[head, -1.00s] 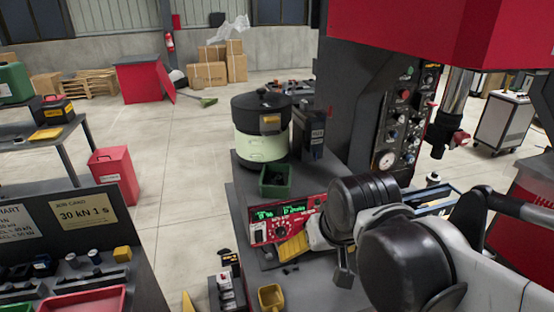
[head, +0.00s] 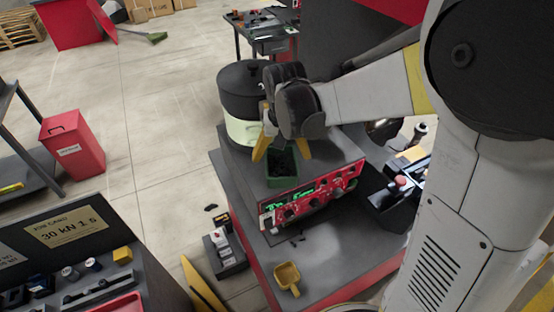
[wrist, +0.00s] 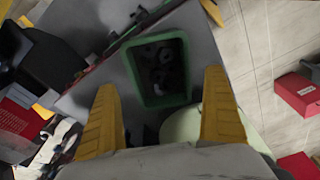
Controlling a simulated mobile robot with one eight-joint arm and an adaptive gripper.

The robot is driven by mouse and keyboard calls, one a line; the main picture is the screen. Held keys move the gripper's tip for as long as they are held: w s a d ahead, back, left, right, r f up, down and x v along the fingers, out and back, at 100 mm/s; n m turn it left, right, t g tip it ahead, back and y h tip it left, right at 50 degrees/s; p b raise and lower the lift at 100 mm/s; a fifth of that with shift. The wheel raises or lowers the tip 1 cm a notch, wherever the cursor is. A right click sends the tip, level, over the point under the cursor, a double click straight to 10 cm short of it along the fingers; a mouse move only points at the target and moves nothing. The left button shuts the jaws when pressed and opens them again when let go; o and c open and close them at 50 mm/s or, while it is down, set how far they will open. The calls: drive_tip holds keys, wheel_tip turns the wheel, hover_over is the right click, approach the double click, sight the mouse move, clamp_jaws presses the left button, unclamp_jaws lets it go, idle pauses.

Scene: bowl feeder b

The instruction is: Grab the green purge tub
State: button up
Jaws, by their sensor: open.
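The green purge tub (head: 283,183) stands on the grey top of a red control box, with several small dark parts inside. In the wrist view the tub (wrist: 166,102) shows from above, open side toward me. My gripper (head: 282,158) is over the tub, pointing down, with its yellow fingers apart. In the wrist view the gripper (wrist: 159,80) has one finger on each side of the tub's near end, with gaps beside it. The fingers appear apart from the tub, and nothing is between them. My gripper hides part of the tub's back in the head view.
The black and cream bowl feeder (head: 240,100) stands close behind and left of the tub. The red control box (head: 315,197) has a lit green display. A yellow scoop (head: 288,278) lies on the bench in front. A dark lever box (head: 398,190) is at the right.

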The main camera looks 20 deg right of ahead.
sight(281, 170)
drive_tip(key=f, duration=0.3)
drive_tip(key=w+f, duration=0.1)
drive_tip(key=f, duration=0.1)
drive_tip(key=shift+f+b, duration=0.1)
drive_tip(key=shift+b, duration=0.3)
drive_tip(key=shift+s, duration=0.1)
drive_tip(key=c, duration=1.4)
